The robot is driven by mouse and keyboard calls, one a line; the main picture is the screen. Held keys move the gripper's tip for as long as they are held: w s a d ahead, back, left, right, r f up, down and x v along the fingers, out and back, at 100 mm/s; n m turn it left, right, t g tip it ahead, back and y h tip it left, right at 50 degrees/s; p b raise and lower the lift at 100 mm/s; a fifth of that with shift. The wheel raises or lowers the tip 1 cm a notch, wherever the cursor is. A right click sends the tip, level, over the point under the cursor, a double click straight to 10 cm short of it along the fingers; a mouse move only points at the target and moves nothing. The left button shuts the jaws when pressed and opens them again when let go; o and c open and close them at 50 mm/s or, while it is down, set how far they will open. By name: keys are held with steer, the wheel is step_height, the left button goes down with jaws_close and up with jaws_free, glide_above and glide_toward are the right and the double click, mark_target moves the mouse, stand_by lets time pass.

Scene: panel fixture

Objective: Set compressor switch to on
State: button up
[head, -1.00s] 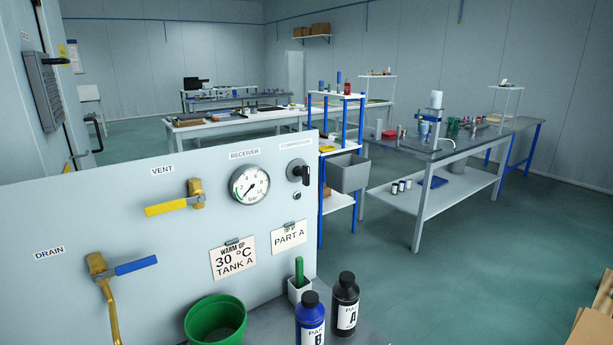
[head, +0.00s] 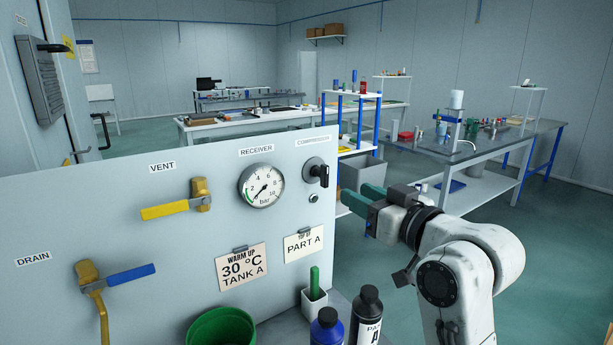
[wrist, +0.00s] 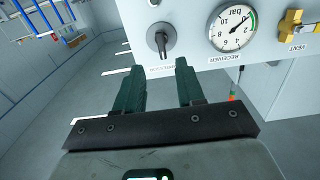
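The compressor switch (head: 318,172) is a black rotary handle on a round grey plate, at the panel's upper right under a faint label (head: 313,141). In the head view its handle stands out from the panel and looks roughly upright. The wrist view is upside down and shows the switch (wrist: 162,40) just beyond my fingertips, with its handle pointing toward the label. My gripper (head: 362,198) is to the right of the switch and slightly below it, apart from it. Its two green fingers (wrist: 157,68) are open with nothing between them.
The panel (head: 110,220) also carries a pressure gauge (head: 262,186), a yellow vent lever (head: 166,209), a blue drain lever (head: 131,274) and a small round button (head: 313,198).

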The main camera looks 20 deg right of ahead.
mark_target(327, 176)
steer(key=x, duration=0.7)
steer(key=p+x, duration=0.1)
steer(key=x, duration=0.3)
steer(key=shift+a+r, duration=0.1)
steer(key=shift+r, duration=0.3)
jaws_close()
